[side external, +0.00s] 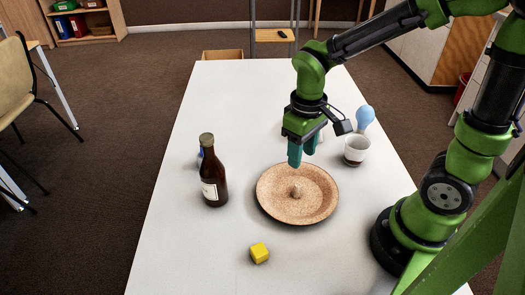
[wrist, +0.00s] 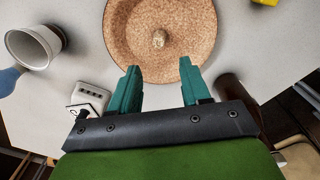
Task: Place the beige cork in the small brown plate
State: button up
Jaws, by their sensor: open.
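The beige cork (side external: 296,191) stands near the middle of the speckled brown plate (side external: 322,205). In the wrist view the cork (wrist: 159,38) shows inside the plate (wrist: 195,45), apart from the fingers. My gripper (side external: 302,158) is above the plate's far edge, with nothing between its fingers. In the wrist view my gripper (wrist: 160,82) has its two teal fingers spread apart, their tips at the plate's rim in the picture. Nothing hides the cork in either view.
A dark bottle (side external: 213,180) stands left of the plate, with a blue thing partly hidden behind it. A yellow cube (side external: 259,253) lies in front. A white cup (side external: 356,150) and a light blue bulb-shaped thing (side external: 365,118) are at the right. A pale block (wrist: 90,96) shows near my gripper.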

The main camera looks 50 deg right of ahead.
jog(key=s+d+r+m+t+y, duration=0.1)
jog(key=s+r+m+t+y, duration=0.1)
jog(key=s+r+m+t, duration=0.2)
jog(key=shift+d+r+t, duration=0.3)
jog(key=shift+r+t, duration=1.3)
jog(key=shift+r, duration=2.35)
